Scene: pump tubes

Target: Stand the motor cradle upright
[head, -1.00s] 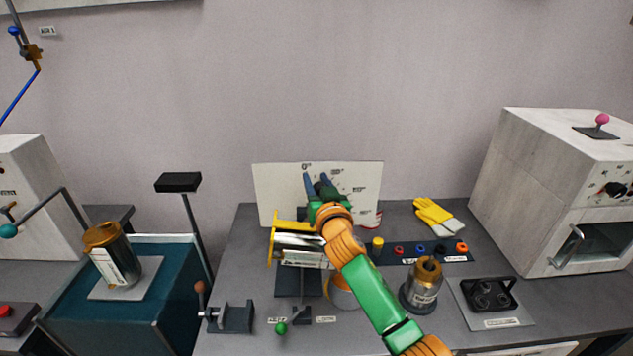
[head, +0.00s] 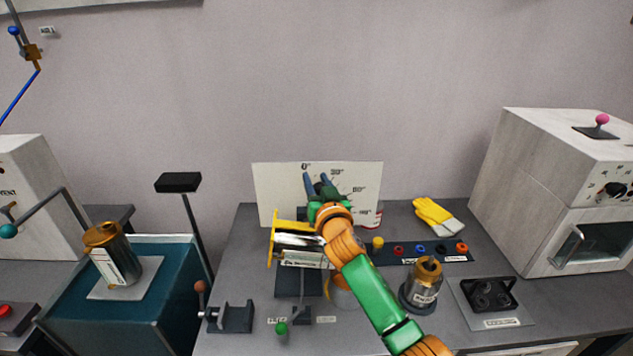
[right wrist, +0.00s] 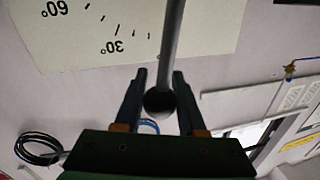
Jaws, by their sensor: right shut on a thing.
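The motor cradle (head: 273,245) is a yellow frame around a silver cylinder (head: 300,240). The cylinder lies about level on a dark stand (head: 296,283), and my arm hides the cradle's right end. My right gripper (head: 317,183) is just above and right of the cradle, in front of an angle board (head: 275,182). In the right wrist view, a grey rod with a dark round end (right wrist: 159,102) shows between the two fingers (right wrist: 158,92), and the gripper is shut on it. Where the rod joins the cradle is hidden. My left gripper is out of view.
A brass-topped motor (head: 424,283) and a black holder (head: 488,295) stand on the right. Yellow gloves (head: 437,213) lie behind. A dark clamp (head: 233,317) and a green-knobbed lever (head: 281,328) are in front. Another motor (head: 115,262) rests on the teal box (head: 75,310).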

